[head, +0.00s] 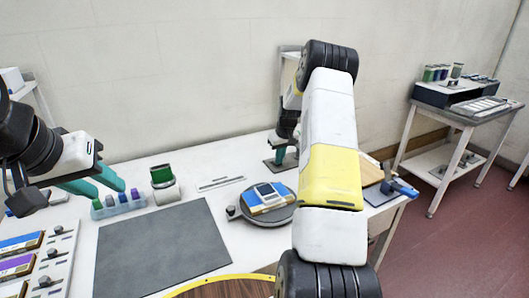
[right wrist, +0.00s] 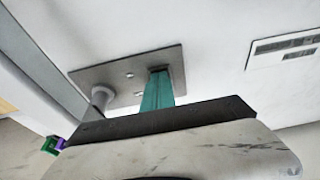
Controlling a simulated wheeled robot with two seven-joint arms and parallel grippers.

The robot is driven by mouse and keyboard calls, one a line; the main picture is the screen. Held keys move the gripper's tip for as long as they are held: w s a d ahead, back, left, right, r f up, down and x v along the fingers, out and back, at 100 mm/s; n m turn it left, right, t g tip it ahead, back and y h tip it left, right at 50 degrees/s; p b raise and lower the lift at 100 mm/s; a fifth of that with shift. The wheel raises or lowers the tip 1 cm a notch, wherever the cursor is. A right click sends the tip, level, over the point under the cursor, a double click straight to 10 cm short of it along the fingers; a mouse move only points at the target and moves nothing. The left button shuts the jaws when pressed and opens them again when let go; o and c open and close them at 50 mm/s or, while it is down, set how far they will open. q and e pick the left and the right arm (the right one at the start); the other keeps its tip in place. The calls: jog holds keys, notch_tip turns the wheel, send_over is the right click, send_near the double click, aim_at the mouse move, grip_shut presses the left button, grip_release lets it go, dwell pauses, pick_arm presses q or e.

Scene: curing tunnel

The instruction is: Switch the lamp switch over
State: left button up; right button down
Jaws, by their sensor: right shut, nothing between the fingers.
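The lamp switch appears to be the grey plate with two screws (right wrist: 128,76) in the right wrist view. A short grey knob or lever (right wrist: 102,97) stands near its left end. My right gripper (right wrist: 157,88) shows there as teal fingers shut together, empty, over the plate to the right of the lever; contact cannot be told. In the head view the plate (head: 270,165) lies at the back of the white table, partly hidden by my right gripper (head: 281,160). My left gripper (head: 104,188) has its teal fingers apart, above the table at the left. No lamp is clearly seen.
A blue rack of small bottles (head: 120,206) and a green-filled jar (head: 164,184) stand near my left gripper. A grey mat (head: 165,250) covers the table's middle. Panels with knobs (head: 62,250) lie at left.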

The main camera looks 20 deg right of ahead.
jog(key=shift+s+f, duration=0.15)
jog(key=shift+f, duration=0.2)
jog(key=shift+w+a+r, duration=0.1)
jog(key=shift+w+r, duration=0.2)
jog(key=shift+w, duration=0.3)
jog(key=shift+w+r, duration=0.1)
jog(key=shift+r, duration=0.1)
jog(key=v, duration=0.3)
jog(key=shift+w+r, duration=0.15)
jog(key=shift+r, duration=0.3)
jog(key=s+r, duration=0.4)
jog(key=r, duration=0.4)
jog(key=shift+s+d+r, duration=0.3)
jog(key=shift+s+r, duration=0.05)
jog(key=shift+r, duration=0.05)
